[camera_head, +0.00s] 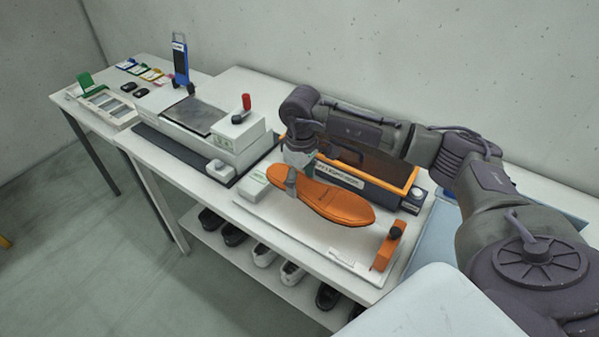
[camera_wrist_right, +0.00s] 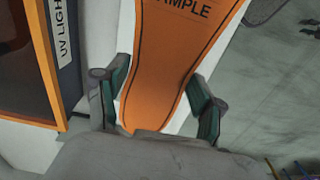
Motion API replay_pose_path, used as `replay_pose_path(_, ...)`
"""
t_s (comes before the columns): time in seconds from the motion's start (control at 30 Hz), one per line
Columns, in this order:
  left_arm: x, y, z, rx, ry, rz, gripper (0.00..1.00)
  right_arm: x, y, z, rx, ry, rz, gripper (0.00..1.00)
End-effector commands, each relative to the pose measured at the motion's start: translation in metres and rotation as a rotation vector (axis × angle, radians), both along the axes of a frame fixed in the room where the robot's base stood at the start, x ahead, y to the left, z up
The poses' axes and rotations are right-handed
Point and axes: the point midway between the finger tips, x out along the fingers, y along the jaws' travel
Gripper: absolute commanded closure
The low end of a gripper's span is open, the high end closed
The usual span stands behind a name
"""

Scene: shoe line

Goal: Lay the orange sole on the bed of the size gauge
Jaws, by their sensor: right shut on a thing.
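The orange sole (camera_head: 338,204) is over the white bed of the size gauge (camera_head: 290,222), lengthwise along it. The gauge has an orange stop (camera_head: 390,246) at its right end and a pale block (camera_head: 252,182) at its left end. My right gripper (camera_head: 291,183) is shut on the sole's narrow left end. In the right wrist view, its fingers (camera_wrist_right: 158,98) are on either side of the sole (camera_wrist_right: 172,58), which bears dark lettering. I cannot tell whether the sole touches the bed. My left gripper is not in view.
A dark box with an orange frame (camera_head: 414,179) stands close behind the gauge. A white machine with a red knob (camera_head: 246,102) is to the left. Several shoes (camera_head: 264,254) stand on a shelf below. A blue mat (camera_head: 433,242) lies at right.

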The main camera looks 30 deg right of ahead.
Motion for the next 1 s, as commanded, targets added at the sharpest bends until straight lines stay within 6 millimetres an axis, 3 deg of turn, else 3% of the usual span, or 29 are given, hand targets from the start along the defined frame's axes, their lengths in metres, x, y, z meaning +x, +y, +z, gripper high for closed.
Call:
replay_pose_path(0.37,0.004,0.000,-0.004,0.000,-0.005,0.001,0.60,0.003,-0.007,-0.016,-0.002,0.001,0.020,0.76)
replay_pose_path(0.87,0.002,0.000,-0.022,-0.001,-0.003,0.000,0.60,0.003,-0.007,-0.065,-0.001,0.001,0.019,0.76)
replay_pose_path(1.0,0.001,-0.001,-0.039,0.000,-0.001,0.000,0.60,0.004,-0.007,-0.080,-0.001,-0.002,0.019,0.76)
